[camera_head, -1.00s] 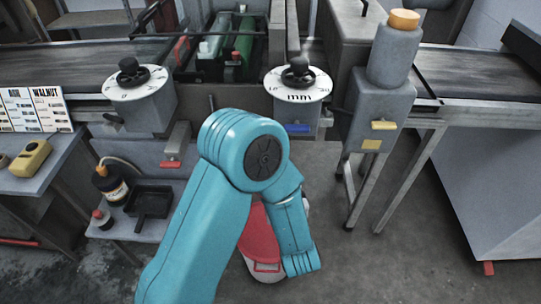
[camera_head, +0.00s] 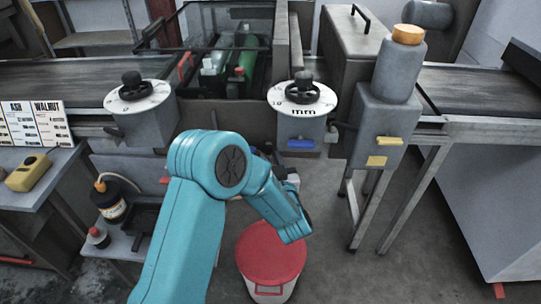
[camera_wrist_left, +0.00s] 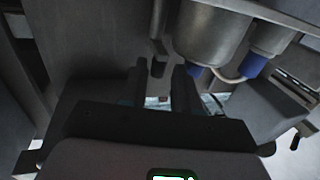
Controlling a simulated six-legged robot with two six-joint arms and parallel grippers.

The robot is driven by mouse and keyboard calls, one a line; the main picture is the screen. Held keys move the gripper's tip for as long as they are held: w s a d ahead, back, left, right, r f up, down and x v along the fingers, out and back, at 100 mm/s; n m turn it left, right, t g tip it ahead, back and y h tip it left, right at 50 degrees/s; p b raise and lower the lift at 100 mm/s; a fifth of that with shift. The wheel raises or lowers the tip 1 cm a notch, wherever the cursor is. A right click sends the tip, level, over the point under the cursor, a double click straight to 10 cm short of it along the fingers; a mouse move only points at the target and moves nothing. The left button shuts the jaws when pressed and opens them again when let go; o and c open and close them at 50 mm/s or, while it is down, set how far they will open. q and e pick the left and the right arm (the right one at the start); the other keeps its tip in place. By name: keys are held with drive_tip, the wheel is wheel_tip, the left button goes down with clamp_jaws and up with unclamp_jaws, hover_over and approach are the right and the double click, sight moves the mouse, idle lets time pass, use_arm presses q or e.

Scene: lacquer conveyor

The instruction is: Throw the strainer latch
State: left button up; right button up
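I cannot say for sure which part is the strainer latch. In the left wrist view, a dark narrow lever (camera_wrist_left: 158,58) hangs just beyond my left gripper (camera_wrist_left: 159,92), beside a grey cylinder (camera_wrist_left: 208,38) with blue fittings, which may be the strainer. The two dark fingers stand apart with nothing visible between them. The lever looks close to the fingertips, but I cannot tell if they touch. In the head view, my teal arm hides most of the left gripper, below the right dial (camera_head: 303,91). My right gripper is not in view.
A red-lidded bucket (camera_head: 270,252) stands on the floor by my arm. A bottle (camera_head: 112,205) and a black tray stand on the left shelf. Floor is free at right of the bucket.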

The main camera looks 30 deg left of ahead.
use_arm(q)
drive_tip(key=shift+x, duration=0.9)
clamp_jaws()
drive_tip(key=shift+w+d+f+n+g+y+b, duration=0.2)
drive_tip(key=shift+n+g+y+b, duration=0.1)
drive_tip(key=shift+b, duration=0.3)
drive_tip(key=shift+w+d+r+n+g+y, duration=0.15)
drive_tip(key=shift+r+n+g+y, duration=0.1)
drive_tip(key=shift+n+g+y, duration=0.3)
unclamp_jaws()
